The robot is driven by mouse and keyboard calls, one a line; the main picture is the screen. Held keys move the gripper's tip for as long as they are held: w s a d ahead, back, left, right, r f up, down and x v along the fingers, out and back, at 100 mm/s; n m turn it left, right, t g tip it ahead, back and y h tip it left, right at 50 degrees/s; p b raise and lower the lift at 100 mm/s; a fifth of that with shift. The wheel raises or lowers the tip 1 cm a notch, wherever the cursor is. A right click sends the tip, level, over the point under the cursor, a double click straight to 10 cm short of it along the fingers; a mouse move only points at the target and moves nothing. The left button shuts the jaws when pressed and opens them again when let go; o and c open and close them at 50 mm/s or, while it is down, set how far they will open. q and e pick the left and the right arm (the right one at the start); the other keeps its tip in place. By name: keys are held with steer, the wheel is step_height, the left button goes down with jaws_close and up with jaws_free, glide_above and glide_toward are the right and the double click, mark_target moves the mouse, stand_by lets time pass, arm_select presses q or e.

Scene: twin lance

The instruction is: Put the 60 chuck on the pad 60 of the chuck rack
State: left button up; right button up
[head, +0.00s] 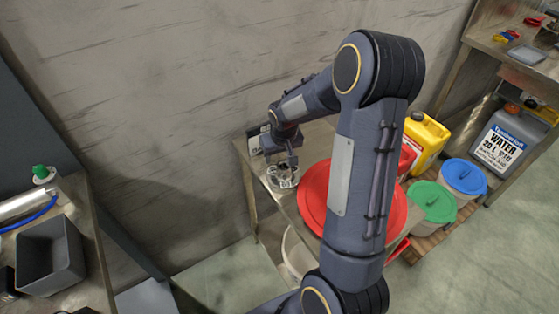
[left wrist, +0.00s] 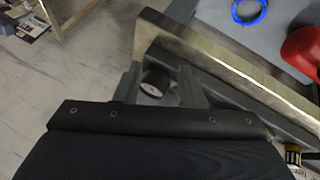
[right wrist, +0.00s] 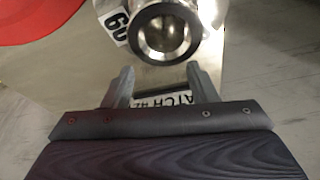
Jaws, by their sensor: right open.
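A shiny metal ring-shaped chuck (head: 283,178) stands on the small metal table at the wall. In the right wrist view the chuck (right wrist: 164,38) has a dark ring around a bright bore, with a white label marked 60 (right wrist: 117,22) at its left. I cannot tell whether the label is on the chuck or on a pad beneath it. My right gripper (head: 291,160) is open, close to the chuck in the head view; its fingers (right wrist: 160,88) are apart with no chuck between them. My left gripper (left wrist: 158,88) is open and appears only in its wrist view.
A large red lid (head: 318,197) lies beside the chuck. A white plate with black lettering (right wrist: 150,101) shows beyond my right fingers. A yellow can (head: 425,140) and green-lidded (head: 433,201) and blue-lidded (head: 464,176) buckets stand at right. A grey bin (head: 50,255) is on the left bench.

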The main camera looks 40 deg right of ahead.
steer(key=o, duration=1)
steer(key=shift+c, duration=0.2)
